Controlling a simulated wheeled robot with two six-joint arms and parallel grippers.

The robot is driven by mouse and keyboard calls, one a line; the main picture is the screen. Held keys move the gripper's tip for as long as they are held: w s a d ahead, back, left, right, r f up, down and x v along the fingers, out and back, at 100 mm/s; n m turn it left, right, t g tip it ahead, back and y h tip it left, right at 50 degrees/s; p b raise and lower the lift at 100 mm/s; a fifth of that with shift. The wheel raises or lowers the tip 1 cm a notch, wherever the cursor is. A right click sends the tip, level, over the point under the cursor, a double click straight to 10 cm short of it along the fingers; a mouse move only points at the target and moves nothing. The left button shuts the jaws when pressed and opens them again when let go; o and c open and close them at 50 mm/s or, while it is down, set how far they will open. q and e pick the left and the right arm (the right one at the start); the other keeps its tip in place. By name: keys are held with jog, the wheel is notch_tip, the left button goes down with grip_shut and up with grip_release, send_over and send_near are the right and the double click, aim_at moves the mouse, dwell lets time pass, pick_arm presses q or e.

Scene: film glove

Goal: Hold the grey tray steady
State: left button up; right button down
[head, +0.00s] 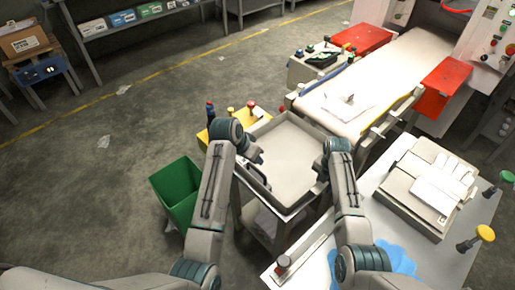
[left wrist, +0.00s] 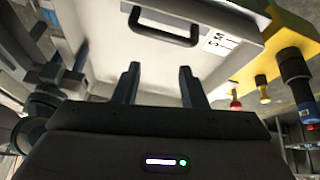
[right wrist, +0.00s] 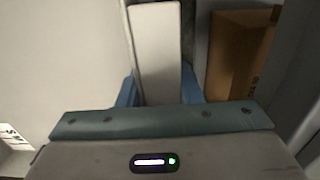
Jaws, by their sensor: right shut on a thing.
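The grey tray (head: 290,150) is a shallow, pale, empty tray on a stand in the middle of the head view. Its wall shows in the left wrist view (left wrist: 215,70), with a black handle (left wrist: 162,27) and a white label. My left gripper (left wrist: 156,85) is open and empty, its fingers apart in front of that wall below the handle. My right gripper (right wrist: 160,90) is at the tray's right side, shut on a pale grey strip (right wrist: 157,45) that looks like the tray's rim. Its fingertips are partly hidden by the strip.
A green bin (head: 178,200) stands left of the stand. A yellow box (head: 222,128) is behind the tray. A white-topped conveyor (head: 375,75) lies behind right. The right table holds a pale case (head: 415,190) and blue film (head: 395,262). The floor at left is mostly clear.

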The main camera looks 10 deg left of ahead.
pick_arm(q)
jog(key=r+n, duration=0.1)
jog(key=n, duration=0.2)
jog(key=n+g+y, duration=0.2)
jog(key=n, duration=1.1)
send_near(255, 168)
jog(key=x, duration=0.8)
jog(key=shift+w+f, duration=0.1)
jog(key=shift+f, duration=0.05)
grip_shut()
dwell(1.0)
